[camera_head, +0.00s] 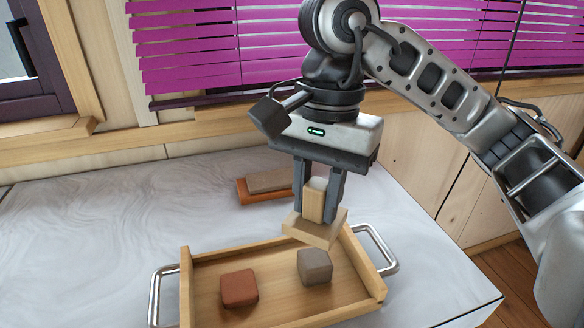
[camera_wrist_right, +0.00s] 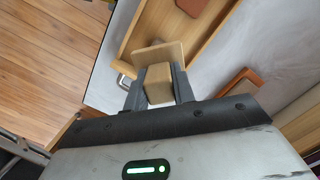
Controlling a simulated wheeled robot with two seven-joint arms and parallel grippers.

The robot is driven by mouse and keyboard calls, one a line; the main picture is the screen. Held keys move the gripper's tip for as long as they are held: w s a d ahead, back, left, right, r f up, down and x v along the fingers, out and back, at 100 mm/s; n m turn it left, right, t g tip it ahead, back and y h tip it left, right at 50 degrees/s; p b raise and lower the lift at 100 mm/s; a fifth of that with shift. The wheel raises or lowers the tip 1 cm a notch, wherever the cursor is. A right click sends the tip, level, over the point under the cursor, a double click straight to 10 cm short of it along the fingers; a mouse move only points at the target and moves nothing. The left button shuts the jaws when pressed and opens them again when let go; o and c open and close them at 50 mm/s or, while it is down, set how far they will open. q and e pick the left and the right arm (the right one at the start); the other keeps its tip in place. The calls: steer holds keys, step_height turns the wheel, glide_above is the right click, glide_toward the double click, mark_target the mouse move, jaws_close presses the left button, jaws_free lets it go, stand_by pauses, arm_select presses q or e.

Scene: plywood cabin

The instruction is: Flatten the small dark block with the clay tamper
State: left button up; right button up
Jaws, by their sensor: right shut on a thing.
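My right gripper (camera_head: 317,206) is shut on the handle of the wooden clay tamper (camera_head: 315,229). The tamper's flat plate faces down, above the tray's back right part. In the right wrist view the tamper (camera_wrist_right: 158,54) shows between the fingers. Two small blocks lie in the wooden tray (camera_head: 184,278): a grey-brown block (camera_head: 315,267) on the right and a reddish-brown block (camera_head: 239,288) on the left. The plate is above and behind the grey-brown block and appears apart from it. Both blocks look uncrushed. My left gripper is not in view.
The tray has metal handles (camera_head: 381,250) at both ends. Behind it lies an orange-brown holder (camera_head: 254,196) with a greyish slab (camera_head: 268,181) on it. The marble-like tabletop (camera_head: 90,225) is clear at left. A window with magenta blinds (camera_head: 220,45) stands behind.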

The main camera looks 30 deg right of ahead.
mark_target(318, 229)
steer(key=shift+f, duration=0.2)
steer(key=shift+s+f+b, duration=0.3)
steer(key=shift+f+b, duration=0.25)
step_height(318, 229, down, 3)
steer(key=shift+r+b, duration=0.2)
steer(key=shift+b, duration=0.6)
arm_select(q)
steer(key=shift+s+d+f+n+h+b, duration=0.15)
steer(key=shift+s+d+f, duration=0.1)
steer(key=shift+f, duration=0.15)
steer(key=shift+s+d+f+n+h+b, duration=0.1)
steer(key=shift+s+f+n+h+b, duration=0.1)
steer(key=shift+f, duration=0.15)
arm_select(e)
steer(key=shift+f, duration=0.5)
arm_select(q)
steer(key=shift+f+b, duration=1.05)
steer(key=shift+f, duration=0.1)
arm_select(e)
steer(key=shift+f, duration=0.45)
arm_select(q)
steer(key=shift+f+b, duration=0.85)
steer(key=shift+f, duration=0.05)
arm_select(e)
steer(key=shift+f, duration=0.65)
stand_by(1.9)
